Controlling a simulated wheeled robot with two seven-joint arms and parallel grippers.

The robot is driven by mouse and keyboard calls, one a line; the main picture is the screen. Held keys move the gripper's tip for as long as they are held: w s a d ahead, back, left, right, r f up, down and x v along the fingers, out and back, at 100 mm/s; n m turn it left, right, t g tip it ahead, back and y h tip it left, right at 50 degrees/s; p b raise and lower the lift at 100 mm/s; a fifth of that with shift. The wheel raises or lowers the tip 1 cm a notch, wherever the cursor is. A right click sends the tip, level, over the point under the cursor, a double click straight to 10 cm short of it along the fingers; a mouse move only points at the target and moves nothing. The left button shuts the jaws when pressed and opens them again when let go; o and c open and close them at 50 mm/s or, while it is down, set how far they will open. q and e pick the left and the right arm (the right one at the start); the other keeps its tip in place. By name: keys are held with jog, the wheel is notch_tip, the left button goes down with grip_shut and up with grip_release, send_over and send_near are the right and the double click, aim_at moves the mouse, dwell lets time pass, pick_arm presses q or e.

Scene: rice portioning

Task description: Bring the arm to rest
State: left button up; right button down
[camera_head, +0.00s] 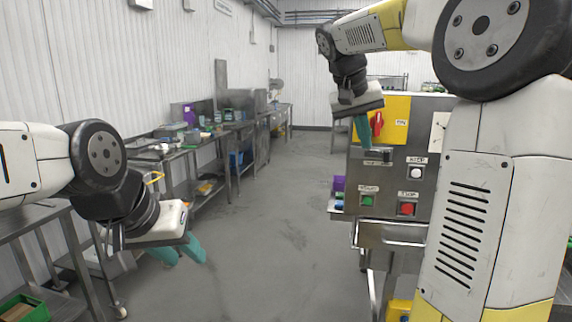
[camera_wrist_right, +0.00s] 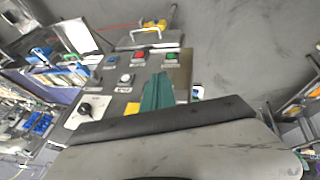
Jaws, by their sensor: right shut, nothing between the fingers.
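My right arm rises on the right side of the head view and bends over toward the middle.
A steel machine's control panel (camera_head: 395,185) with a red knob (camera_head: 377,123), green button (camera_head: 368,201) and red button (camera_head: 407,208) stands close behind my right gripper. Steel tables (camera_head: 190,150) with containers line the left wall. The grey floor (camera_head: 270,220) between is clear.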

jog(key=s+a+f+n+t+y, duration=0.1)
jog(key=s+a+f+y, duration=0.2)
jog(key=s, duration=0.8)
jog(key=s+a+f+n+t+y, duration=0.1)
jog(key=s+a+f+n+y, duration=0.1)
jog(key=s+a+f, duration=0.5)
jog(key=s+f+y, duration=0.1)
jog(key=s+f, duration=0.3)
jog(key=shift+s+f+t+y, duration=0.25)
jog(key=shift+s+t+y, duration=0.05)
jog(key=shift+y, duration=0.1)
jog(key=shift+d, duration=0.1)
